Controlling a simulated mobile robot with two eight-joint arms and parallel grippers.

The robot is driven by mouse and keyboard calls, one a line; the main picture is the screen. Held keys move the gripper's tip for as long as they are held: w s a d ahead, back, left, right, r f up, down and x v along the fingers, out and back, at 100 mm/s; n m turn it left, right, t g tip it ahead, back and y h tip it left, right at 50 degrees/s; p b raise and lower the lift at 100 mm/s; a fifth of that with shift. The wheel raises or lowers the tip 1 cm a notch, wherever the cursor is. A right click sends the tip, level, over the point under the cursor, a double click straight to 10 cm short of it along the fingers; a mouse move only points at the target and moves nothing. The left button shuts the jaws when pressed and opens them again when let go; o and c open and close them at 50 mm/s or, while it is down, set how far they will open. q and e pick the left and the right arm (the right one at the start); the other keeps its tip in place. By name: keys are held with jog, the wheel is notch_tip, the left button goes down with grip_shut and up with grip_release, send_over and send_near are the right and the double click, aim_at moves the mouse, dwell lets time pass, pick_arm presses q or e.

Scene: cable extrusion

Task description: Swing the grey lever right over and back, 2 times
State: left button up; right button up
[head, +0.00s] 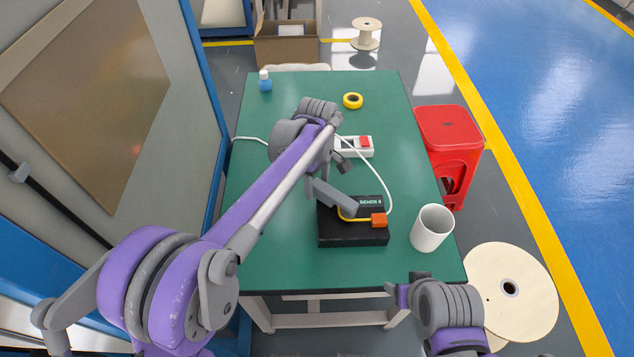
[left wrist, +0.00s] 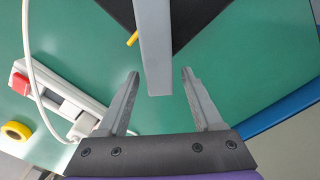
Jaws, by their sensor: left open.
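The grey lever (head: 336,197) sits on a black box (head: 352,237) marked "BENDS" near the table's front, and its free end points to the upper left. In the left wrist view the lever (left wrist: 153,45) comes down from the top, and its end lies between the two fingers of my open left gripper (left wrist: 160,73). I see clear gaps on both sides; its depth relative to the fingers is hard to tell. In the head view my left gripper (head: 344,157) is just behind the lever, partly hidden by my arm. My right gripper (head: 393,290) is beyond the table's front edge, its fingers unclear.
A power strip (head: 358,146) with a white cord, yellow tape (head: 353,100) and a blue bottle (head: 265,82) are farther back on the green table (head: 262,270).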

pick_arm(q)
grip_shut()
dwell(0.3)
dwell(1.1)
